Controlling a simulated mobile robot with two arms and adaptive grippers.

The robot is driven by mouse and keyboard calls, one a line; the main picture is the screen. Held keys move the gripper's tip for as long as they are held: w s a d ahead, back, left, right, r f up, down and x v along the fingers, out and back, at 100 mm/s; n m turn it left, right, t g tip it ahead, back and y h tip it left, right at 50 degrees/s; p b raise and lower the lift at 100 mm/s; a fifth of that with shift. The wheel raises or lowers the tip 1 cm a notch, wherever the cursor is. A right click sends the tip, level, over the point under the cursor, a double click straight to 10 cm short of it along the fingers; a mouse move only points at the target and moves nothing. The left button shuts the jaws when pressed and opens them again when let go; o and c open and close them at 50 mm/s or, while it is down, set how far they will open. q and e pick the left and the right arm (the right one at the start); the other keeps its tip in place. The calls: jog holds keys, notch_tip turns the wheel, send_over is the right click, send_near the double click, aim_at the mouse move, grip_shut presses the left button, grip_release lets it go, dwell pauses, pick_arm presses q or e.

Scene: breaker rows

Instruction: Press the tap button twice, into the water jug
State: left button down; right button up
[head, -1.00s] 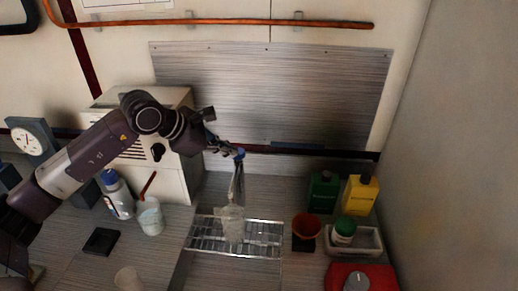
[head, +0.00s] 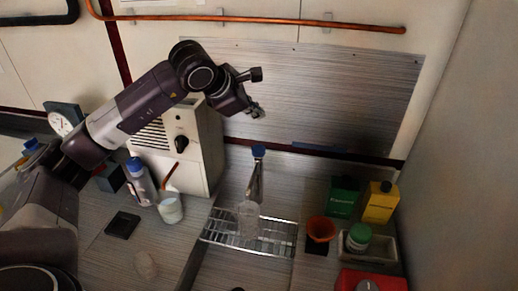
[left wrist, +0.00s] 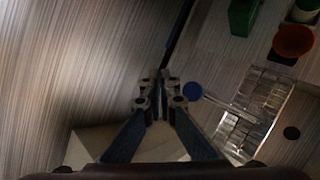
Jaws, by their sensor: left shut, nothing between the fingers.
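The tap (head: 255,182) is a slim metal spout with a blue button (head: 258,151) on top. The button also shows as a blue disc in the left wrist view (left wrist: 192,91). The clear water jug (head: 247,220) stands on the wire rack under the spout; its water level is hard to make out. My left gripper (head: 258,113) is above the button in the head view, apart from it, in front of the brushed metal panel. In the left wrist view its fingers (left wrist: 160,76) are together and empty, left of the button. My right gripper is not in view.
The wire rack (head: 222,239) spans the sink. Right of it are an orange cup (head: 321,229), a green bottle (head: 343,196) and a yellow bottle (head: 381,202). Left stand a cream machine (head: 205,150), a white cup (head: 170,209) and a blue-capped bottle (head: 140,182).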

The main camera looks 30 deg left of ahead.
pick_arm(q)
jog(key=b, duration=0.5)
send_over(257, 150)
notch_tip(257, 150, down, 8)
jog(key=shift+r, duration=0.2)
jog(key=shift+f+b, duration=0.3)
jog(key=shift+f, duration=0.25)
dwell(0.6)
jog(key=shift+f+b, duration=0.4)
jog(key=shift+b, duration=0.2)
